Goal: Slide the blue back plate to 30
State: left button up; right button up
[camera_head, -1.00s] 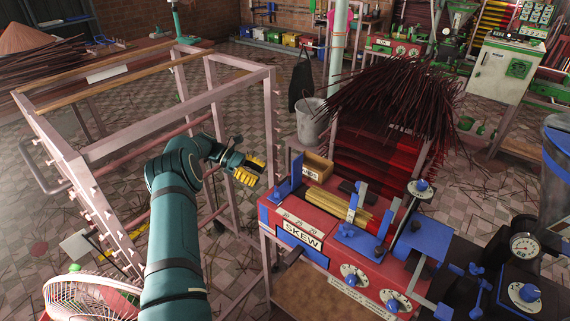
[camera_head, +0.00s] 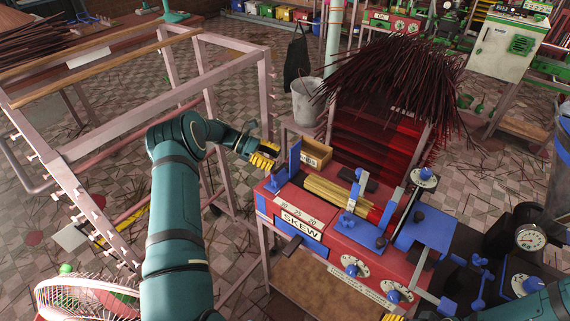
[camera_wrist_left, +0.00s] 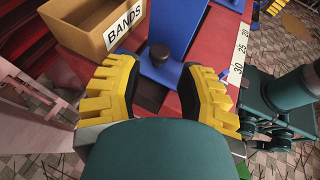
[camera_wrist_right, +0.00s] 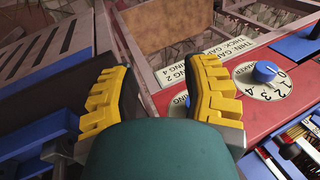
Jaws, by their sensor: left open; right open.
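The blue back plate (camera_head: 295,157) stands upright at the left end of the red SKEW machine (camera_head: 330,235), beside a white scale strip. In the left wrist view the plate (camera_wrist_left: 177,28) rises beyond my fingers, with a dark knob (camera_wrist_left: 158,54) at its foot. The scale (camera_wrist_left: 239,58) reads 20, 25, 30, and the 30 is nearest my gripper. My left gripper (camera_head: 265,156) is open just left of the plate; its fingers (camera_wrist_left: 160,88) straddle the plate's line without visible contact. My right gripper (camera_wrist_right: 160,92) is open and empty above the machine's dial side.
A wooden BANDS box (camera_wrist_left: 92,22) sits close beside the plate. Yellow sticks (camera_head: 335,193) lie in the machine trough. A dial (camera_wrist_right: 265,72) lies close to my right gripper.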

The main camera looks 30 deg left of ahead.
aim_at(286, 164)
pick_arm(q)
jog(key=shift+x, duration=2.35)
grip_shut()
